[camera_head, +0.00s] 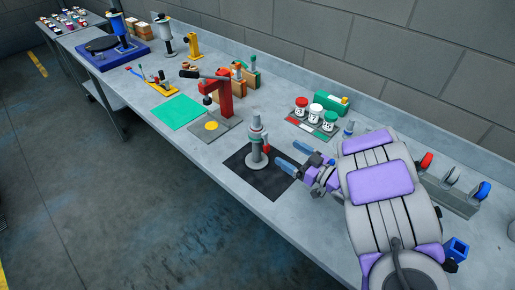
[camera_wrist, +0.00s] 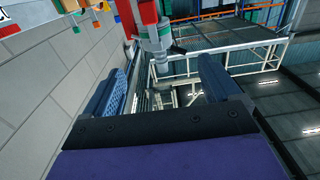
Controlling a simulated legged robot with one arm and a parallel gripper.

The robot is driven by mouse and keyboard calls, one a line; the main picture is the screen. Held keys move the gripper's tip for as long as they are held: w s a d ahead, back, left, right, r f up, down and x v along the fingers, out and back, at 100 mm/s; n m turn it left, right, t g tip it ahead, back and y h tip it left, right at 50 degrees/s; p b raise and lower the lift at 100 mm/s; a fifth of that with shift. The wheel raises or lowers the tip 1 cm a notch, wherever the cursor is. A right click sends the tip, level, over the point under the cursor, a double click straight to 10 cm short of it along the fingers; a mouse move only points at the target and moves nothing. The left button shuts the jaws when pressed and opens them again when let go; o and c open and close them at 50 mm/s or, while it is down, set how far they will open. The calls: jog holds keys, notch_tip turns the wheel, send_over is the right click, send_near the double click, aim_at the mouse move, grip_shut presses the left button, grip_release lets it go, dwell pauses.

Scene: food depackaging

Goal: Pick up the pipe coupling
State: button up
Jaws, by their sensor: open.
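A grey pipe assembly stands upright on a black mat (camera_head: 238,166) on the bench, with a small red part at its right side. The pipe coupling (camera_head: 256,122) appears to be the pale grey piece at its top. My gripper (camera_head: 286,152) is just right of the assembly, its two blue fingers apart and pointing at it. In the wrist view, my open gripper (camera_wrist: 162,80) has a blue finger on each side. A grey fitting (camera_wrist: 154,40) shows beyond and between them, apart from both. Nothing is held.
A red stand (camera_head: 225,98) on a grey plate is behind and left of the mat. A rack with red, white and green-lidded jars (camera_head: 315,115) stands near the wall. A green mat (camera_head: 177,112) lies further left. The bench front edge runs close to the black mat.

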aim_at(261, 137)
jog(key=b+x, duration=0.1)
jog(key=x, duration=0.9)
jog(key=shift+w+f, duration=0.1)
jog(key=shift+f, duration=0.05)
jog(key=shift+w+d+b+x, duration=0.15)
jog(key=shift+b+x, duration=0.2)
jog(key=shift+x, duration=1.05)
jog(key=shift+w+d+b+x, duration=0.15)
jog(key=shift+b+x, duration=0.15)
jog(key=shift+x, duration=1.15)
jog(key=shift+c, duration=0.3)
grip_shut()
